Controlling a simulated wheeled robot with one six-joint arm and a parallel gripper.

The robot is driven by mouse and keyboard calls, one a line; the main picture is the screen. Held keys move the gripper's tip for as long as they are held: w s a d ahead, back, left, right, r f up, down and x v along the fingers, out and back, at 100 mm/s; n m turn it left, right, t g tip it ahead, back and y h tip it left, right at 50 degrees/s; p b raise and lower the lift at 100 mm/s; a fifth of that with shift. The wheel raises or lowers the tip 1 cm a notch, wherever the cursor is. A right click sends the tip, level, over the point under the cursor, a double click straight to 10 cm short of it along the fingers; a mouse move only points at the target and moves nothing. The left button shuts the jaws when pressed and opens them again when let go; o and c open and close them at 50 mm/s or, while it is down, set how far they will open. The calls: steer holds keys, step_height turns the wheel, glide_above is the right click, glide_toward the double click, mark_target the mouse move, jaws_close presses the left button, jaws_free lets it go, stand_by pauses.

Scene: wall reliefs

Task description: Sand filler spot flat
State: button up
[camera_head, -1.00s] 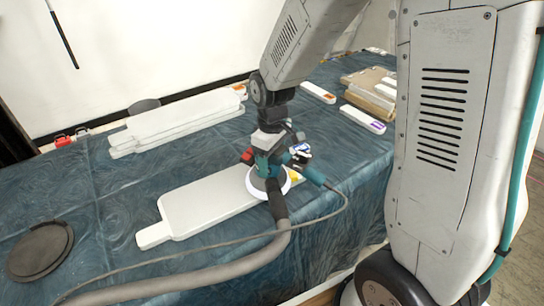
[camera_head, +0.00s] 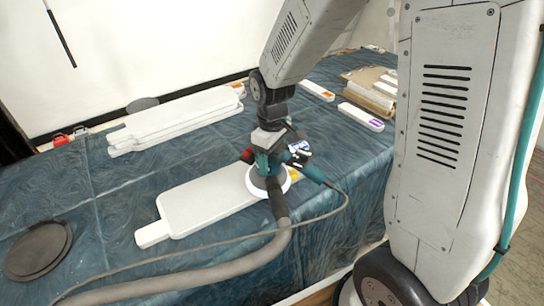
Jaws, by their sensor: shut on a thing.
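A white relief panel (camera_head: 205,203) with a narrow tab at its left end lies flat on the blue-covered table. My gripper (camera_head: 268,142) is shut on a teal and black sander (camera_head: 266,166). The sander's round white pad (camera_head: 254,186) is over the panel's right part and looks to rest on it. A yellow patch (camera_head: 295,173) shows at the panel's right end beside the sander. The filler spot cannot be made out; the sander hides that part of the panel.
A thick grey hose (camera_head: 262,253) and thin cable run from the sander across the table (camera_head: 110,220). Stacked white panels (camera_head: 175,120) lie behind. A dark disc (camera_head: 38,250) is at left. More boards (camera_head: 372,92) lie at back right.

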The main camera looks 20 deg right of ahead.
steer(key=shift+f, duration=0.3)
stand_by(0.7)
steer(key=shift+a, duration=0.1)
steer(key=shift+s+a, duration=0.15)
steer(key=shift+a, duration=1.55)
steer(key=shift+a, duration=0.1)
steer(key=a, duration=0.3)
steer(key=shift+s, duration=0.25)
steer(key=shift+d, duration=0.1)
steer(key=shift+w+d, duration=0.15)
steer(key=shift+d, duration=0.65)
steer(key=shift+w+d, duration=0.1)
steer(key=shift+d, duration=0.7)
steer(key=shift+d, duration=0.1)
